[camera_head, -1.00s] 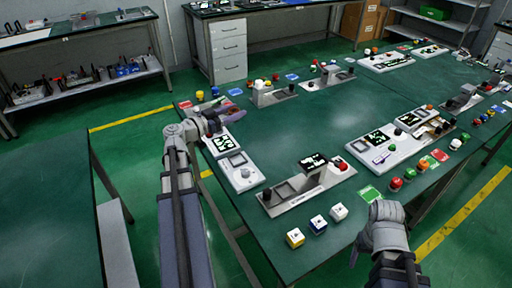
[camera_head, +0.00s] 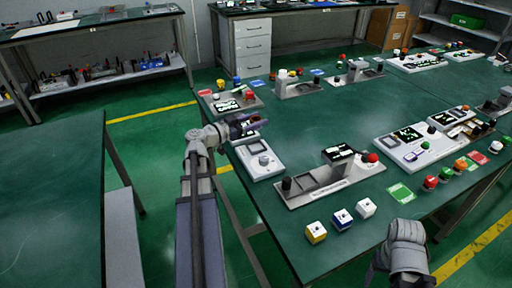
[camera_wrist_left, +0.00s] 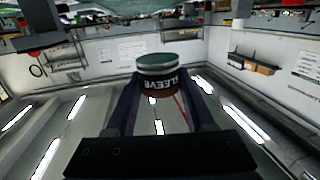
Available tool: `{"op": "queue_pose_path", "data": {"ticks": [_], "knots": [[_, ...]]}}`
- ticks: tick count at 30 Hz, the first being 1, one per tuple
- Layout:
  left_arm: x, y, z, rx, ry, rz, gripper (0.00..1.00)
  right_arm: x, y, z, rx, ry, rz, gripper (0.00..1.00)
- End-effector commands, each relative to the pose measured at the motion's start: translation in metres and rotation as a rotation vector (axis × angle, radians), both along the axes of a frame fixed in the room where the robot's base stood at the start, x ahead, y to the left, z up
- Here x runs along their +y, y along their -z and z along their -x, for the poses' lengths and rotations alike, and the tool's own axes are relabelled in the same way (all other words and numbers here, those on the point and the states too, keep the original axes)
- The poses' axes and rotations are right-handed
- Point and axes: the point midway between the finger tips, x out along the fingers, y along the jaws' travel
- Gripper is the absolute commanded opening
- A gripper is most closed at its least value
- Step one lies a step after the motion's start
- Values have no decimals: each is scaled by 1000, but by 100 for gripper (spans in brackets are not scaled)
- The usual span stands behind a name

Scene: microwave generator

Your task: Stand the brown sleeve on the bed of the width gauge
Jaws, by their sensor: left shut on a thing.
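The sleeve (camera_wrist_left: 160,80) is a short dark cylinder with a grey-green end and a white SLEEVE label, upside down in the left wrist view. It sits between the two dark fingers of my left gripper (camera_wrist_left: 158,100), which is shut on it. In the head view my left gripper (camera_head: 246,128) is above the table's left edge, and the sleeve is hard to make out there. A grey bench gauge (camera_head: 325,182) with a low bed, a raised display and a red knob stands nearby; I cannot read whether it is the width gauge. My right wrist is at lower right, its fingertips hidden.
A white meter (camera_head: 262,164) stands beside the left gripper. Yellow, blue and white cubes (camera_head: 342,220) line the near edge. A green card (camera_head: 400,192) and several coloured knobs lie to the right. The green table's middle (camera_head: 320,120) is clear.

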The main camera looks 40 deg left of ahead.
Motion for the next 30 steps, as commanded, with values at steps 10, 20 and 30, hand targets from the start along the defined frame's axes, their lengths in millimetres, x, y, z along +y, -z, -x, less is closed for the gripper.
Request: {"op": "queue_pose_path", "data": {"ticks": [10,20,30], "knots": [[0,47,0,0,0,0,0,0,47,0,0,0,0,72],[0,57,0,0,0,0,0,0,57,0,0,0,0,72],[0,94,0,0,0,0,0,0,94,0,0,0,0,72]]}}
